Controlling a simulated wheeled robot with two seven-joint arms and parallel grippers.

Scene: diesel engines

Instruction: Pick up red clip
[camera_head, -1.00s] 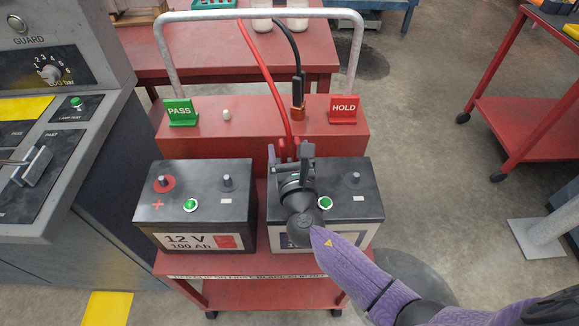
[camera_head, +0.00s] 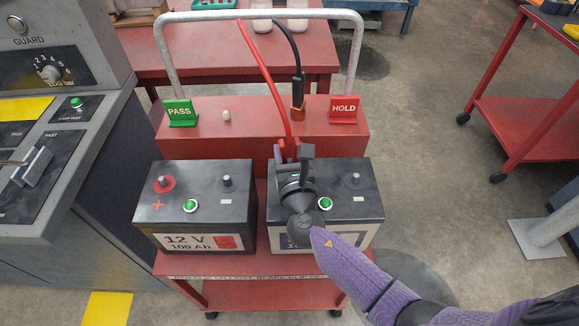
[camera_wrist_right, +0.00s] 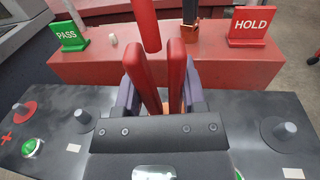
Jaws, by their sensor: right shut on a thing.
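The red clip (camera_head: 289,147) is at the end of a red cable (camera_head: 266,70), above the back edge of the right battery (camera_head: 348,192). My right gripper (camera_head: 293,156) is shut on the red clip. In the right wrist view, the clip's two red handles (camera_wrist_right: 176,76) stand up between the purple-grey fingers of the right gripper (camera_wrist_right: 160,101). The clip's lower end is hidden behind the gripper body. My left gripper is not in view.
A black cable with a copper-coloured clip (camera_head: 298,108) stands on the red box (camera_head: 250,120), just behind. Green PASS (camera_head: 180,112) and red HOLD (camera_head: 343,109) signs flank it. A left battery (camera_head: 195,190) stands beside the right one. A grey rail (camera_head: 165,60) arches over the cart.

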